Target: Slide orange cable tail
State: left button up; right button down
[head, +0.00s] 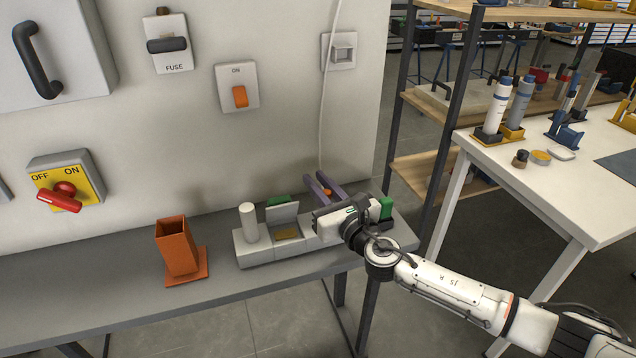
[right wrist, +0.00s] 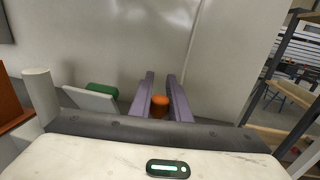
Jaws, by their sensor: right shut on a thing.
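My right gripper (head: 317,180) is over the back of the grey fixture (head: 262,254) on the bench. Its two purple fingers are shut on a small orange piece (head: 327,192), which I take for the orange cable tail. In the right wrist view the orange piece (right wrist: 160,105) sits between the fingers (right wrist: 160,78), touching or nearly touching both. The rest of any orange cable is hidden behind the gripper and wrist. My left gripper is not in view.
The fixture carries a white post (head: 248,222), a tilted plate (head: 282,214) and green parts (head: 386,208). An orange open holder (head: 178,248) stands to its left. A thin white cable (head: 324,90) hangs along the wall panel. The left bench (head: 80,290) is clear.

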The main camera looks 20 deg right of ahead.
notch_tip(320, 180, down, 4)
jog(key=b, duration=0.2)
jog(key=shift+r+b, duration=0.25)
jog(key=shift+b, duration=0.1)
jog(key=shift+s, duration=0.1)
jog(key=c, duration=1.6)
grip_release()
jog(key=shift+c, duration=0.2)
jog(key=shift+r, duration=0.1)
jog(key=s, duration=0.3)
jog(key=s+d, duration=0.1)
jog(key=s, duration=0.2)
jog(key=s+d, duration=0.1)
jog(key=s, duration=0.3)
